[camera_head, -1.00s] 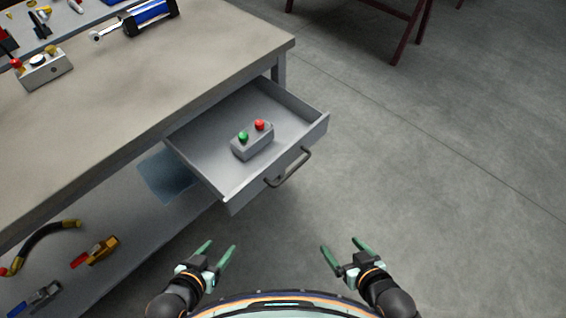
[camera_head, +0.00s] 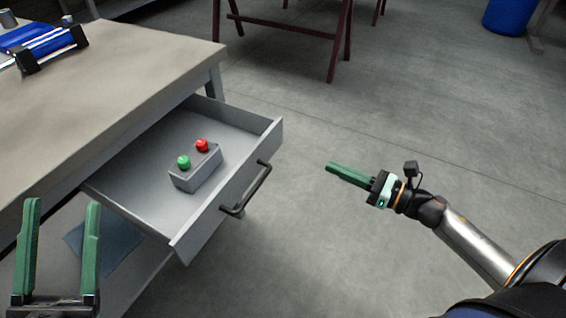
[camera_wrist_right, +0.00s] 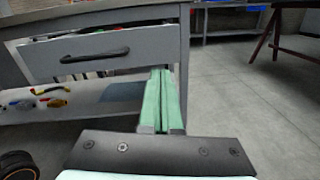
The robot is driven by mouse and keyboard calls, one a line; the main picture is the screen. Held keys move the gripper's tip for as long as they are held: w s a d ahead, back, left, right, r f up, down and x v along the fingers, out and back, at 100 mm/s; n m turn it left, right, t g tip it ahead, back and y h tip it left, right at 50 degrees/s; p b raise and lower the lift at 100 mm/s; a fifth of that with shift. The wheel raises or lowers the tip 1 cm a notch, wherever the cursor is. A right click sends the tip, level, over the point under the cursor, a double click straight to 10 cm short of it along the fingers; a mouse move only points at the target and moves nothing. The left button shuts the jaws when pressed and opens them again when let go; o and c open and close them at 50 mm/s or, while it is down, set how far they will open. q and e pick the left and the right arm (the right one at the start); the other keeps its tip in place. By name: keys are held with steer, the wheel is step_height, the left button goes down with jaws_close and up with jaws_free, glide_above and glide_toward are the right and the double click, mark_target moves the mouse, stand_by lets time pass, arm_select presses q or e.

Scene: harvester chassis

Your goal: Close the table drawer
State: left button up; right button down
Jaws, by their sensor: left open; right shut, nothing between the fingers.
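The grey table drawer (camera_head: 130,184) is pulled out from the table (camera_head: 120,80), with a dark bar handle (camera_head: 246,190) on its front. A grey box with a green and a red button (camera_head: 196,172) sits inside it. In the right wrist view the drawer front (camera_wrist_right: 135,50) is ahead and to the left of the fingers. My right gripper (camera_head: 333,169) is shut and empty, to the right of the drawer front and apart from it; its fingers (camera_wrist_right: 160,100) show in the wrist view. My left gripper (camera_head: 62,215) is open and empty, at the lower left, left of the drawer.
A blue and silver cylinder (camera_head: 45,40) lies on the table top. A blue sheet (camera_head: 105,245) and other items (camera_wrist_right: 50,97) lie on the shelf below. A dark red trestle (camera_head: 335,40) and blue barrel (camera_head: 508,14) stand farther back. The floor (camera_head: 400,110) right of the drawer is clear.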

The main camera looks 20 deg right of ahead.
steer(key=n, duration=0.3)
arm_select(q)
steer(key=s+m+h, duration=0.1)
steer(key=s+r+m+h+b, duration=0.1)
steer(key=h, duration=0.1)
steer(key=shift+s+d+r, duration=0.2)
steer(key=shift+s+r, duration=0.05)
steer(key=shift+r, duration=0.05)
arm_select(e)
glide_toward(272, 145)
steer(key=shift+g+y, duration=0.3)
steer(key=shift+g, duration=0.1)
steer(key=x, duration=0.7)
steer(key=shift+w+d+r, duration=0.1)
steer(key=shift+w+d, duration=0.05)
steer(key=shift+d, duration=0.15)
